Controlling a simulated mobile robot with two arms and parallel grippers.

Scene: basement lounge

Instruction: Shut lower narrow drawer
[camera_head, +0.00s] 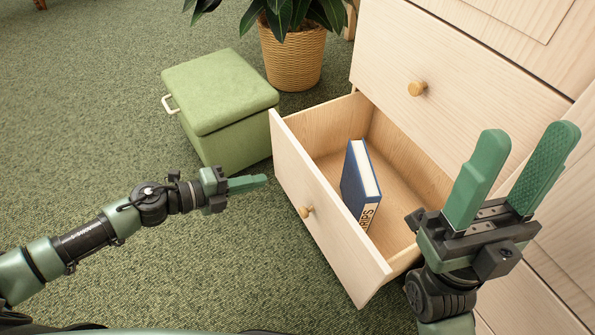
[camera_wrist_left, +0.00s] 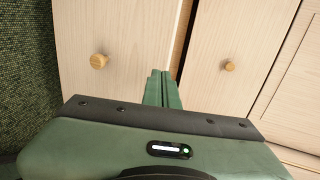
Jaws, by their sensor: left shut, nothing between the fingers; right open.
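The lower drawer (camera_head: 325,222) of the pale wooden cabinet stands pulled out, with a round wooden knob (camera_head: 306,211) on its front. A blue book (camera_head: 356,185) stands inside it. My left gripper (camera_head: 262,181) is shut and empty, just left of the drawer front; I cannot tell whether it touches. In the left wrist view, the shut fingers (camera_wrist_left: 163,88) point at pale wooden fronts, with one knob (camera_wrist_left: 98,61) to their left and another (camera_wrist_left: 230,66) to their right. My right gripper (camera_head: 520,165) is open and empty, raised over the drawer's right side.
A green storage ottoman (camera_head: 215,95) with a light handle stands behind the drawer's left end, close to it. A potted plant in a woven basket (camera_head: 291,55) stands beyond it. A closed drawer with a knob (camera_head: 417,88) is above. Green carpet (camera_head: 90,130) is clear at left.

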